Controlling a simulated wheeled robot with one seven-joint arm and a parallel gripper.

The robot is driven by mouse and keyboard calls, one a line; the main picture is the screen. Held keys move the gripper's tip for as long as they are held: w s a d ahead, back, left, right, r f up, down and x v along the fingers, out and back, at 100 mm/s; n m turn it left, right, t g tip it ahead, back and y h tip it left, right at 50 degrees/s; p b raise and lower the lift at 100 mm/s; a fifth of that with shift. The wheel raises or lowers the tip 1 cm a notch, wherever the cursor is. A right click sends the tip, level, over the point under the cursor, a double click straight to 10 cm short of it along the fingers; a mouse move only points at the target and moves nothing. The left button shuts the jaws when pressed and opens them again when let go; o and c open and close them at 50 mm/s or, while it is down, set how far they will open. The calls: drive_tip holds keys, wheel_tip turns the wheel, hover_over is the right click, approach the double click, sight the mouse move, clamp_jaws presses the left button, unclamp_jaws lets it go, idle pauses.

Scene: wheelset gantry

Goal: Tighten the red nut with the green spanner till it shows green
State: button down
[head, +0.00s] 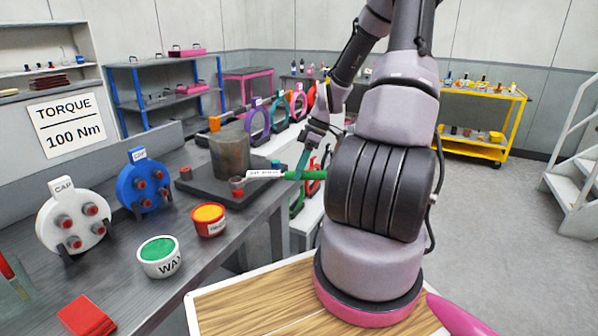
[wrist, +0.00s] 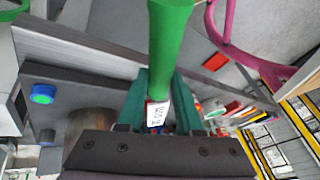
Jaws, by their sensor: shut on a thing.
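My gripper (head: 303,172) is shut on the green spanner (head: 314,175), which lies roughly level and carries a white label on its left part. In the wrist view the spanner (wrist: 170,45) runs between the teal fingers (wrist: 160,105). The spanner's left end is close to a reddish nut (head: 237,183) at the near corner of the dark plate; I cannot tell whether it sits on the nut. Another reddish nut (head: 185,173) is at the plate's left corner. In the wrist view, a blue nut with a green top (wrist: 42,94) stands on the plate.
A grey cylinder (head: 230,155) stands on the plate (head: 205,190). On the bench are the green-topped tub (head: 160,257), the red-and-yellow tub (head: 209,219), and white (head: 72,217) and blue (head: 143,187) cap discs. Coloured rings stand behind.

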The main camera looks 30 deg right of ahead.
drive_tip(key=shift+f, duration=1.25)
idle(0.5)
drive_tip(key=shift+s+a+m+t, duration=0.15)
drive_tip(key=shift+s+a+m, duration=0.2)
drive_tip(key=shift+s, duration=0.25)
drive_tip(key=shift+s+a+m+t, duration=0.15)
drive_tip(key=shift+s+a+m, duration=0.1)
drive_tip(key=shift+s+m, duration=0.25)
drive_tip(key=shift+s, duration=0.1)
drive_tip(key=shift+s+a+m, duration=0.25)
drive_tip(key=shift+s, duration=0.1)
